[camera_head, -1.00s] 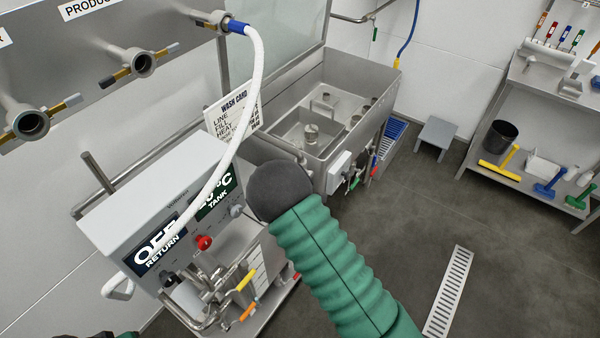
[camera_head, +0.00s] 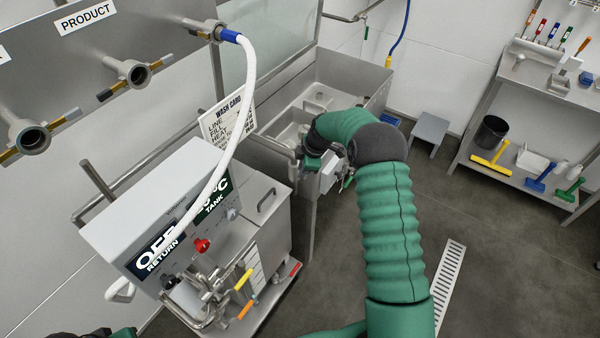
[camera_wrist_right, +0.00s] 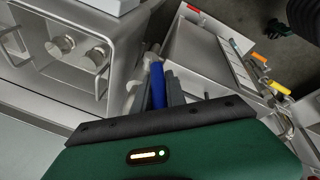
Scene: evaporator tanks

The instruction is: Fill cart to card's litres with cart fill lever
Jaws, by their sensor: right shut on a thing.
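The wash card (camera_head: 222,122) hangs behind the cart; its LINE, FILL and HEAT rows show but their figures are too small to read. The cart (camera_head: 150,195) has displays reading OFF RETURN and a partly hidden °C TANK, with the hose across them. A level scale (camera_head: 255,268) and yellow (camera_head: 244,279) and orange (camera_head: 248,308) handles are on its front. My right gripper (camera_head: 308,160) is between cart and sink. In the right wrist view it is shut on a blue handle (camera_wrist_right: 158,85) on a metal fitting. A sliver of my left gripper (camera_head: 92,335) shows at the bottom edge.
A white hose (camera_head: 250,75) runs from the PRODUCT panel (camera_head: 100,50) down over the cart. A steel sink (camera_head: 345,80) stands behind my right arm. A stool (camera_head: 430,128), a shelf bench (camera_head: 545,90) and a floor drain (camera_head: 448,285) are right. Floor between is clear.

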